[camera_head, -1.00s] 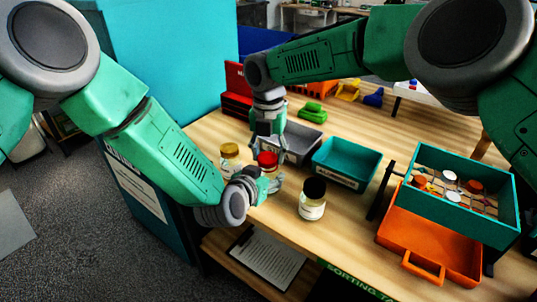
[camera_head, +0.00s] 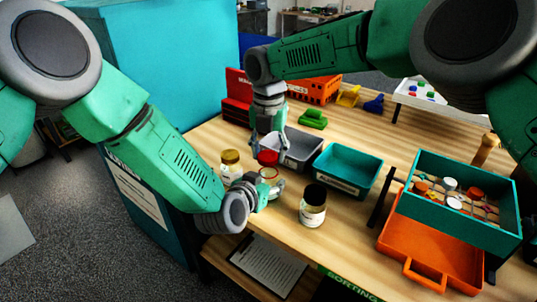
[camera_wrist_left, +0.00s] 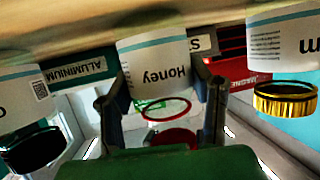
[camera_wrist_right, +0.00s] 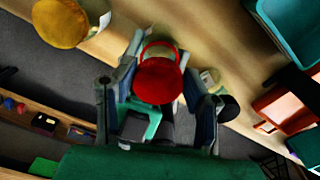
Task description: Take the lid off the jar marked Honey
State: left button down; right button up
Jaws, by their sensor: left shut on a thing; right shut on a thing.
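The jar marked Honey stands upright on the table, and its label shows upside down in the left wrist view (camera_wrist_left: 158,70). In the head view the jar (camera_head: 269,174) is partly hidden by my left gripper (camera_head: 266,188), which is shut around its body. The red lid (camera_head: 268,157) is held by my right gripper (camera_head: 267,146) just above the jar. In the left wrist view the lid (camera_wrist_left: 174,137) is apart from the jar's red-ringed rim (camera_wrist_left: 166,110). The right wrist view also shows the lid (camera_wrist_right: 157,81) between the fingers.
A gold-lidded jar (camera_head: 229,166) stands left of the Honey jar, and a black-lidded jar (camera_head: 313,206) to the right. Behind are a grey bin (camera_head: 303,163) and a teal bin (camera_head: 347,187). A teal box (camera_head: 410,208) and orange tray (camera_head: 400,250) stand at the right.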

aim_at(268, 153)
notch_tip(268, 153, up, 3)
jog(key=shift+r, duration=0.2)
pick_arm(q)
jog(key=c, duration=0.7)
grip_release()
jog(key=shift+s+a, duration=0.1)
